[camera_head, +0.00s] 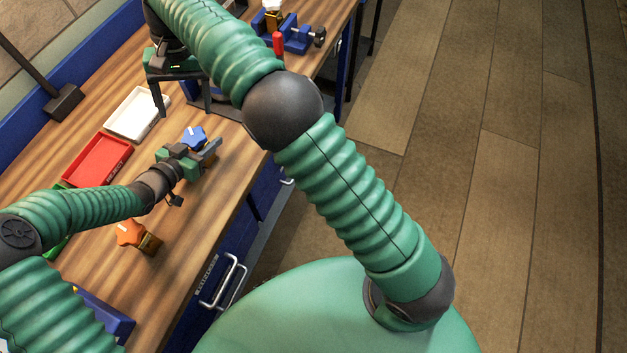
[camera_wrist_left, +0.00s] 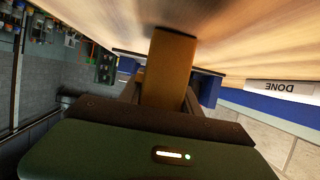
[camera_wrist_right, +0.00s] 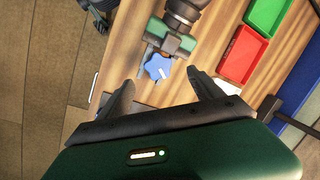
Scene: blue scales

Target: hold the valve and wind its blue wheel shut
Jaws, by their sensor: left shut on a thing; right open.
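The valve has a brass body (camera_wrist_left: 167,70) and a blue star-shaped wheel (camera_head: 194,137). My left gripper (camera_head: 208,156) is shut on the brass body just above the bench, and the body stands out between its fingers in the left wrist view. The blue wheel (camera_wrist_right: 158,67) shows in the right wrist view with a white mark on it, beside my left gripper. My right gripper (camera_wrist_right: 162,88) is open and empty. Its spread fingers point towards the wheel from a short distance, with a gap between. In the head view it hangs beyond the wheel.
A second valve with an orange wheel (camera_head: 130,233) lies nearer on the bench. White (camera_head: 118,128), red (camera_head: 82,177) and green trays line the left side. A blue vice (camera_head: 298,40) stands at the far end. My right arm crosses over the bench's right edge.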

